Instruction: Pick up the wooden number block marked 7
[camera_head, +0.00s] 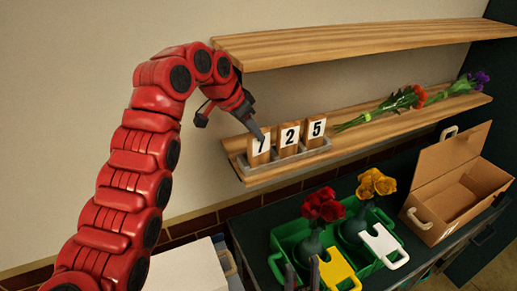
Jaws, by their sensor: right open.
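The wooden block marked 7 (257,154) stands upright at the left end of a row in a grey holder (290,160) on the lower shelf. Blocks marked 2 (289,138) and 5 (316,129) stand to its right. My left gripper (257,132) reaches down from the upper left, and a dark finger overlaps the top of the 7 block. I cannot tell whether it touches the block, and its other finger is not clear. My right gripper (302,276) shows at the bottom edge as two dark fingers, open, in front of the green tray.
An upper shelf (350,44) runs above the blocks. Flowers (395,103) lie on the lower shelf to the right. Below, a green tray (290,235) holds vases with red and yellow flowers. An open cardboard box (450,205) stands at the right.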

